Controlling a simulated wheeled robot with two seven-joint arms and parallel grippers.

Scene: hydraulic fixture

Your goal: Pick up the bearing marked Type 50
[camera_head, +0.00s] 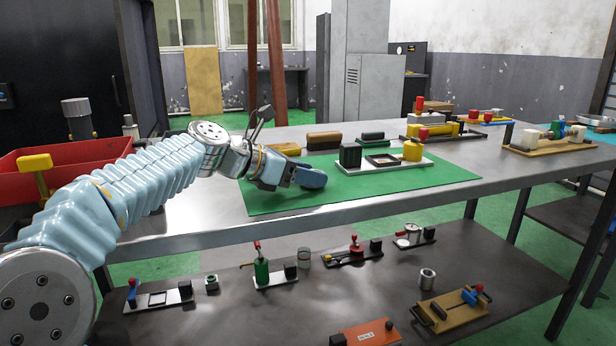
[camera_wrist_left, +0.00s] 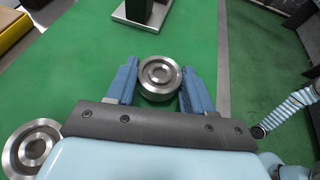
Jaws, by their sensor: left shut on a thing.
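My left gripper (camera_head: 308,180) is low over the green mat (camera_head: 440,176) on the table, near its front edge. In the left wrist view its two blue fingers (camera_wrist_left: 158,88) are shut on a round, ringed metal bearing (camera_wrist_left: 160,75), one finger on each side. I cannot tell whether this bearing touches the mat. A second, similar metal bearing (camera_wrist_left: 32,146) lies on the mat at the lower left of the wrist view. No type marking is readable on either. In the head view both bearings are hidden by my arm and gripper. My right gripper is not in view.
A fixture with a white base (camera_head: 400,165), black block and yellow cylinder stands on the mat just beyond the gripper. A brown block (camera_head: 324,140) lies behind. A red bin (camera_head: 60,170) is at left. Several fixtures crowd the table's back right and the lower shelf.

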